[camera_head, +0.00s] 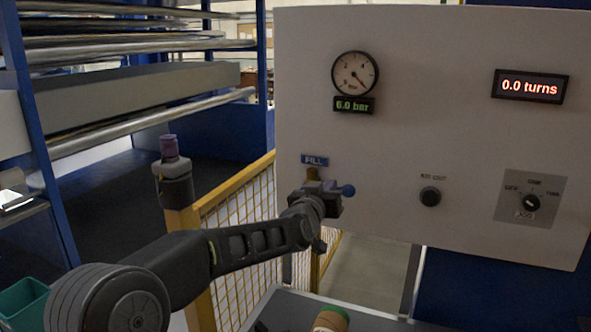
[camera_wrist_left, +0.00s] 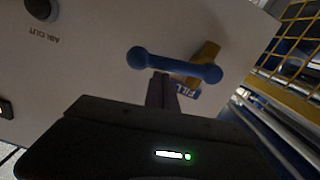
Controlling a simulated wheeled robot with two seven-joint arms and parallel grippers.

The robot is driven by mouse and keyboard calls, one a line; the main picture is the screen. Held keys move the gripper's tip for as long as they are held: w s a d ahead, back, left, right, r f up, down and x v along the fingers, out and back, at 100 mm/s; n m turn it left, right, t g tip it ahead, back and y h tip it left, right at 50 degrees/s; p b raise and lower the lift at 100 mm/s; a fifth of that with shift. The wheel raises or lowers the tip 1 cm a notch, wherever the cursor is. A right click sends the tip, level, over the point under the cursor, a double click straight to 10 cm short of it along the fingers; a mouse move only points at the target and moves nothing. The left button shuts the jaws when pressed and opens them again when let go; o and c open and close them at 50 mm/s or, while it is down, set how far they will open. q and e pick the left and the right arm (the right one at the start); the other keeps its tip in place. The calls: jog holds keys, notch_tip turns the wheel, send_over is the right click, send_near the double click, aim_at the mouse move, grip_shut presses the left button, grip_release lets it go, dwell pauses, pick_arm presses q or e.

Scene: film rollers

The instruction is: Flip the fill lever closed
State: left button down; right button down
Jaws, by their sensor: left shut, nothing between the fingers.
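The fill lever is a blue bar with ball ends on the panel. In the head view its right ball (camera_head: 348,190) shows beside my left gripper (camera_head: 328,196), which hides most of the bar. In the left wrist view the whole blue lever (camera_wrist_left: 175,68) shows, lying crosswise in front of a brass fitting (camera_wrist_left: 207,54). My left gripper (camera_wrist_left: 162,88) is shut and empty, its fingertips right at the middle of the bar; I cannot tell if they touch it. The blue FILL label (camera_head: 314,160) sits above the brass fitting (camera_head: 312,174). My right gripper is not in view.
The pale panel (camera_head: 450,110) carries a pressure gauge (camera_head: 355,74) reading 6.0 bar, a turns display (camera_head: 530,86) at 0.0, a black knob (camera_head: 430,196) and a rotary switch (camera_head: 532,202). A yellow fence (camera_head: 240,200) stands behind my left arm.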

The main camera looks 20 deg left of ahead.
pick_arm(q)
jog(key=shift+d+f+m+b, duration=0.25)
jog(key=shift+f+m+b, duration=0.15)
jog(key=shift+f, duration=0.4)
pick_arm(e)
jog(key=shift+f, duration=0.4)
pick_arm(q)
jog(key=shift+f, duration=0.15)
